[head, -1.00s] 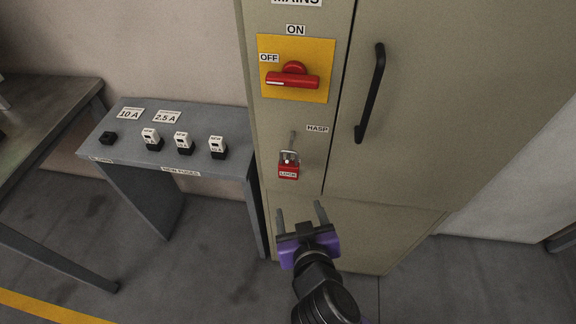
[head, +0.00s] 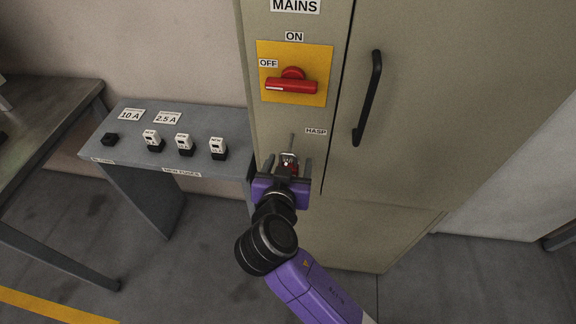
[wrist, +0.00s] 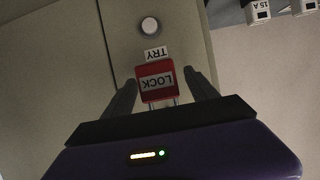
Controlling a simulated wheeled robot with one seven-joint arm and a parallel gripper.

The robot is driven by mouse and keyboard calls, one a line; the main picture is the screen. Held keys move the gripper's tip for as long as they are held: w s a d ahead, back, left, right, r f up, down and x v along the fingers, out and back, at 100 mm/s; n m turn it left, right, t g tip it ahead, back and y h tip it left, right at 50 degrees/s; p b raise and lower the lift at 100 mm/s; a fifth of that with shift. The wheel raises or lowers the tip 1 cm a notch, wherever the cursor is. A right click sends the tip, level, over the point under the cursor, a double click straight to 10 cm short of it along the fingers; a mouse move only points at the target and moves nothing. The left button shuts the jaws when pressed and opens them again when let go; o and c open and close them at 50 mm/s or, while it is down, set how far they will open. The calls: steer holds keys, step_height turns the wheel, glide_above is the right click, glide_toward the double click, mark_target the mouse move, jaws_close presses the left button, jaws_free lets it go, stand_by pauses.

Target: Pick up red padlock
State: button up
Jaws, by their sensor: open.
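The red padlock (wrist: 156,82) hangs by its shackle from the hasp on the cabinet front, its "LOCK" label facing out. In the wrist view it sits between the two open fingers of my gripper (wrist: 154,92), with a gap on each side. In the head view my gripper (head: 287,168) is in front of the padlock and hides most of its body.
A red rotary switch (head: 291,84) on a yellow plate is above the hasp. A black door handle (head: 367,97) is to the right. A grey side table (head: 130,151) with several fuses stands left. In the wrist view, a round white button (wrist: 149,26) is near the "TRY" label.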

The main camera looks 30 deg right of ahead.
steer(key=shift+x, duration=0.95)
steer(key=c, duration=1.5)
jaws_close()
steer(key=shift+r, duration=0.2)
